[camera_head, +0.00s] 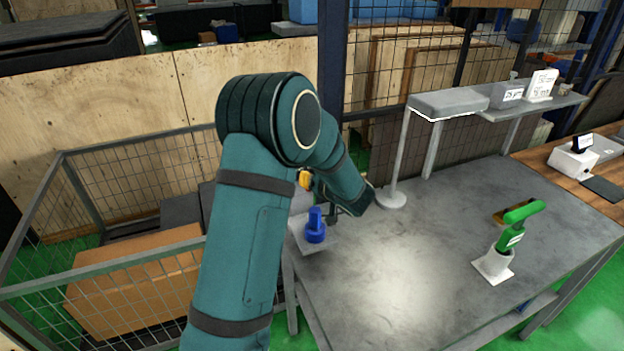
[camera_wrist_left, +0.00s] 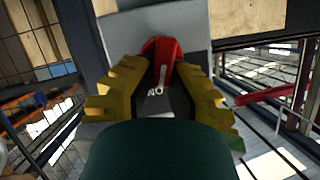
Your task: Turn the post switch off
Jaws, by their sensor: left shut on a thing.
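The red switch handle (camera_wrist_left: 163,52) sits on a grey box in the left wrist view, with white lettering like "ON" below it. My left gripper (camera_wrist_left: 162,70) has its yellow jaws on both sides of the handle and is shut on it. In the head view, a yellow part of my left gripper (camera_head: 305,180) shows beside the arm, near the dark blue post (camera_head: 333,60). My own arm hides the switch there. My right gripper is in neither view.
A grey workbench (camera_head: 400,270) stands to the right, carrying a blue knobbed object (camera_head: 315,226), a lamp stand (camera_head: 390,198) and a green-handled tool (camera_head: 515,225) in a white holder. A wire-mesh cage (camera_head: 130,170) with a cardboard box (camera_head: 135,285) is at left. The bench's middle is clear.

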